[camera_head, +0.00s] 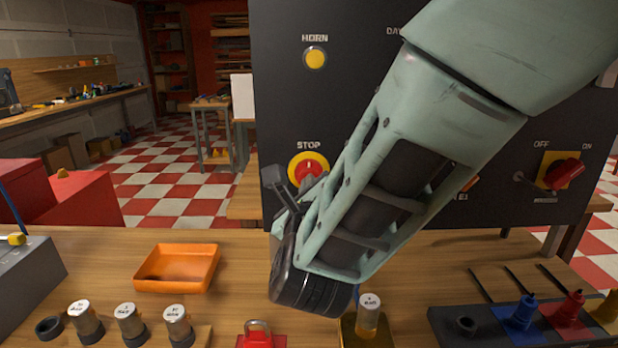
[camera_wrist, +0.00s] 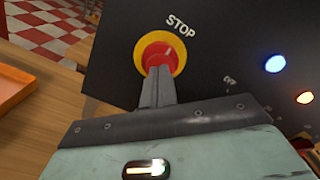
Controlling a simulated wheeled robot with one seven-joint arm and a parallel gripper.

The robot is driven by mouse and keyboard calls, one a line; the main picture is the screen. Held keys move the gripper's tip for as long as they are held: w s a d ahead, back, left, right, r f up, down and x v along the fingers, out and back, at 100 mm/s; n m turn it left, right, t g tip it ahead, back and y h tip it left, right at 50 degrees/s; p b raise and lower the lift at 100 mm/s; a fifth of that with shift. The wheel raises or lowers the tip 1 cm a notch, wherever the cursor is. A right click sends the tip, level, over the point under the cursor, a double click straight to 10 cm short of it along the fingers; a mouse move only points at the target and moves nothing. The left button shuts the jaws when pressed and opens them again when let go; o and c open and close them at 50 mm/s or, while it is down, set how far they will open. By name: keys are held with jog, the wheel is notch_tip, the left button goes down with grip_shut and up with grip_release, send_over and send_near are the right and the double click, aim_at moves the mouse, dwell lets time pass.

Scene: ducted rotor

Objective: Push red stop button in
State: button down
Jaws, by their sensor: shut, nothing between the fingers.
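The red stop button (camera_head: 309,167) sits on a yellow ring on the dark upright panel (camera_head: 330,105), under the word STOP. In the wrist view the red button (camera_wrist: 160,55) is at upper centre, its lower part hidden behind my fingers. My gripper (camera_wrist: 160,72) is shut and empty, its fingertips at the button's lower face in that view. In the head view my gripper (camera_head: 291,180) comes from the right, its tips just below and left of the button. I cannot tell whether the tips touch the button or how far it is pressed.
A yellow HORN button (camera_head: 315,58) is above. A red OFF/ON switch (camera_head: 563,173) is at the right. An orange tray (camera_head: 178,267), several small jars (camera_head: 130,322), a red padlock (camera_head: 257,335) and a marker rack (camera_head: 466,325) stand on the wooden bench (camera_head: 110,250).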

jog(key=shift+w, duration=0.3)
dwell(0.8)
jog(key=shift+b, duration=0.8)
dwell(0.6)
dwell(0.3)
jog(key=s+b, duration=0.3)
jog(key=s, duration=0.4)
dwell(0.4)
jog(key=shift+a, duration=0.15)
dwell(0.4)
